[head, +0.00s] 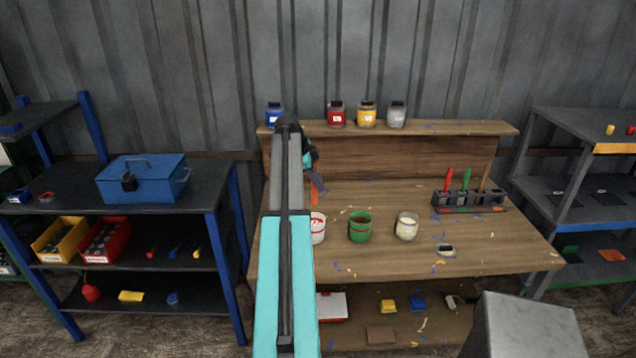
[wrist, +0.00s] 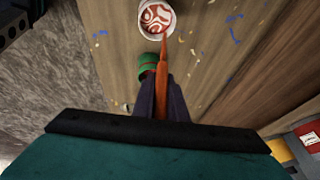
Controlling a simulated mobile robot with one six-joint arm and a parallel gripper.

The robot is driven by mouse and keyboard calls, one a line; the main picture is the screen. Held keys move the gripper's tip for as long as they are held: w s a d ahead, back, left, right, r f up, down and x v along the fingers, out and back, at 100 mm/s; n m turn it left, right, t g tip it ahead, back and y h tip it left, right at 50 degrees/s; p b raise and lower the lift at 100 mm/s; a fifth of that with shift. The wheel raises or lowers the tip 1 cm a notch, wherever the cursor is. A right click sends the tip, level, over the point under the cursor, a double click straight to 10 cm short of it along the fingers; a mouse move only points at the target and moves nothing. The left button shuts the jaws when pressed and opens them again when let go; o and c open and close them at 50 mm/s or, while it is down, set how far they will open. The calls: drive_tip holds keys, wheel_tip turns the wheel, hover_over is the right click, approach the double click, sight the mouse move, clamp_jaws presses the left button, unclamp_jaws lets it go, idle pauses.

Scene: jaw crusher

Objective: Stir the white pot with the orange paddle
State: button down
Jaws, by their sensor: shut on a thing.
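My gripper (head: 313,172) is shut on the orange paddle (head: 314,188), which hangs down over the workbench. In the wrist view the gripper (wrist: 162,98) grips the orange paddle (wrist: 162,68), and its far end overlaps the rim of the white pot (wrist: 156,18) with red and white swirled contents. In the head view this white pot (head: 319,236) is partly hidden by my arm, and the paddle shows above it in the picture. I cannot tell whether the tip is inside the pot. The green pot (head: 360,230) stands to its right; it also shows in the wrist view (wrist: 146,64).
A pot with cream contents (head: 407,228) stands right of the green pot. A dark rack (head: 468,203) holds red and green paddles and a brown handle. Several lidded jars line the back shelf (head: 430,127). The front of the benchtop (head: 390,263) is mostly clear, with scattered flecks.

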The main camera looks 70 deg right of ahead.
drive_tip(key=shift+f, duration=0.15)
drive_tip(key=shift+f+b, duration=3.55)
drive_tip(key=shift+f, duration=3.5)
